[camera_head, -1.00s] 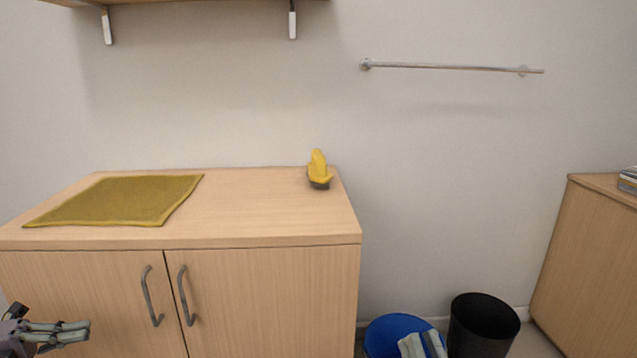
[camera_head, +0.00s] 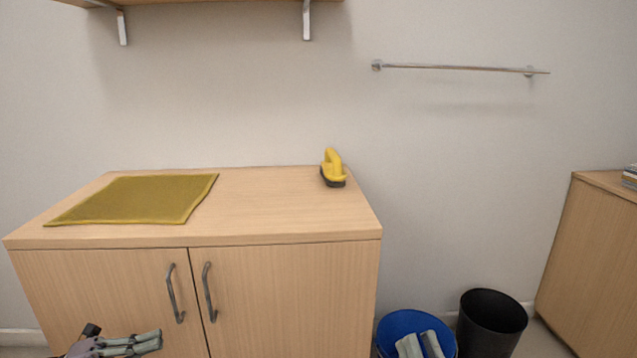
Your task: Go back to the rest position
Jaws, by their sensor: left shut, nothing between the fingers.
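My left gripper (camera_head: 158,341) is at the lower left, in front of the wooden cabinet's doors. Its two grey-green fingers lie together, pointing right, with nothing between them. My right gripper (camera_head: 420,340) shows at the bottom edge, in front of a blue bucket. Its two fingers point up with a gap between them, and nothing is seen held. Its base is cut off by the frame.
The wooden cabinet (camera_head: 285,290) carries an olive mat (camera_head: 140,200) and a yellow-handled brush (camera_head: 332,168). The blue bucket (camera_head: 390,325) and a black bin (camera_head: 492,325) stand right of it. Another cabinet (camera_head: 595,260) is at far right. A shelf and wall rail are above.

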